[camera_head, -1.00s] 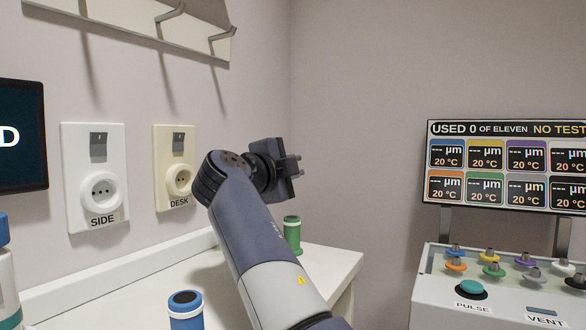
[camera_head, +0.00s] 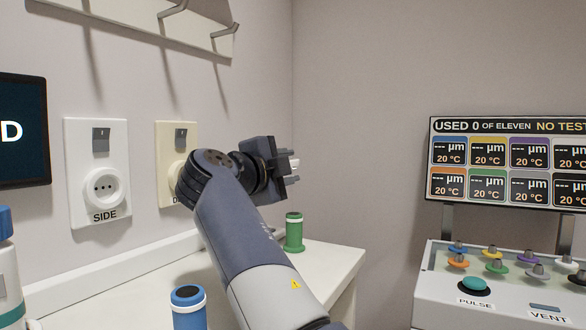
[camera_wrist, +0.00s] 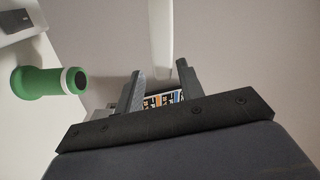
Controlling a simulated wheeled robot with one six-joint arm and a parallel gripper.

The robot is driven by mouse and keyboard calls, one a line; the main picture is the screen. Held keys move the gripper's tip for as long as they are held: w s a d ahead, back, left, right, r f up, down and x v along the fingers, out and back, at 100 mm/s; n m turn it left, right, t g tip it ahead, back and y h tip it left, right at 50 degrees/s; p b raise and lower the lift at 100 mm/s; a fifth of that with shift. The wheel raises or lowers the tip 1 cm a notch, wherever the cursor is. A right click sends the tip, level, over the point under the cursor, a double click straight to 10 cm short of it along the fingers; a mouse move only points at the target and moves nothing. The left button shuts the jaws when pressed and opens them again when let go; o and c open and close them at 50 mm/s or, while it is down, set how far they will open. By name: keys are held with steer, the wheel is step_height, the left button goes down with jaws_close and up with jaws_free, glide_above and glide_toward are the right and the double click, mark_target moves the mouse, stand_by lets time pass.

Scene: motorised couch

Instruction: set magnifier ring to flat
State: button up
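I cannot make out a magnifier ring in either view. My gripper (camera_head: 293,167) is raised above the white counter, its fingers pointing right in the head view. In the wrist view the two fingers of my gripper (camera_wrist: 159,69) stand apart with nothing clearly held between them. A pale rounded strip (camera_wrist: 161,38) runs from the top edge down to just beyond the fingertips. I cannot tell what it is, or whether it touches them. A small whitish piece (camera_head: 294,162) shows behind the fingers in the head view.
A green spool (camera_head: 293,232) and a blue spool (camera_head: 188,312) stand on the white counter (camera_head: 335,262). The SIDE socket (camera_head: 104,188) is on the left wall, below a hook rail (camera_head: 135,22). A display (camera_head: 505,163) and a control box (camera_head: 500,310) stand at right.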

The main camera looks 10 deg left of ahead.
mark_target(295, 160)
steer(key=v, duration=0.8)
steer(key=shift+w, duration=0.15)
steer(key=x, duration=1)
steer(key=shift+w+d, duration=0.2)
steer(key=shift+w+r+p, duration=0.15)
steer(key=shift+w+p, duration=0.05)
steer(key=shift+p, duration=0.15)
steer(key=shift+r, duration=0.1)
